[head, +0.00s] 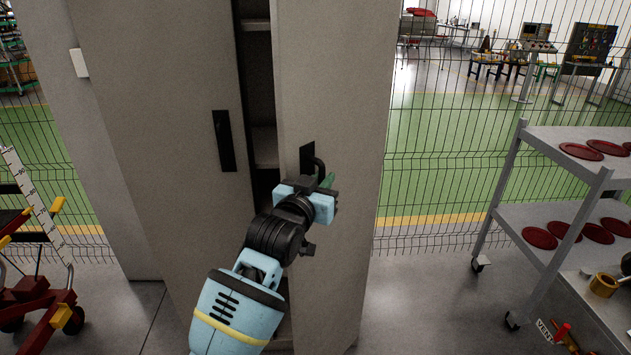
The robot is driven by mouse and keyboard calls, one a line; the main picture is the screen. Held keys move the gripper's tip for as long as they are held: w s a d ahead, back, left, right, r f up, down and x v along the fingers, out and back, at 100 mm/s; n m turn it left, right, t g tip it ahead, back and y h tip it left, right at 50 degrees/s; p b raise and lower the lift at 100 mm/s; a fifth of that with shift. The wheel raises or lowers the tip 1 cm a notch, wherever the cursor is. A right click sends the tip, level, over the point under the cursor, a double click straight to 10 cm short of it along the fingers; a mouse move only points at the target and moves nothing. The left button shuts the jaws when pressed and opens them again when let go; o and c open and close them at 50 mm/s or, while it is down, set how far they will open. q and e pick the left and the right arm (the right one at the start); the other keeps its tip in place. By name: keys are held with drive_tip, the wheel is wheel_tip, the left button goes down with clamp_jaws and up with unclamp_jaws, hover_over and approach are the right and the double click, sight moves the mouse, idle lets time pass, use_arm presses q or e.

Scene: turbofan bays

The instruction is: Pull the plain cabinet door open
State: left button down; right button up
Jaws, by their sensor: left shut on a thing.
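A tall plain grey cabinet stands in the middle of the head view. Its right door (338,90) is swung partly open, and its left door (160,100) has a black handle (223,141). A dark gap between the doors shows the inside. My left gripper (319,180) is shut on the right door's black handle (308,158). The gripper and wrist hide the lower part of that handle. My right gripper is not in view.
Shelves (265,147) show inside the cabinet. A grey cart (565,140) with red discs stands at the right. A red wheeled frame (35,295) stands at the left. A wire fence (440,140) runs behind. Grey floor is clear between cabinet and cart.

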use_arm(q)
drive_tip(key=shift+s+d+r, duration=0.1)
drive_tip(key=shift+s+d, duration=0.05)
drive_tip(key=shift+d, duration=0.05)
idle(0.5)
drive_tip(key=c, duration=1.8)
unclamp_jaws()
drive_tip(key=v, duration=0.7)
drive_tip(key=shift+s+a, duration=0.15)
drive_tip(key=shift+s, duration=0.25)
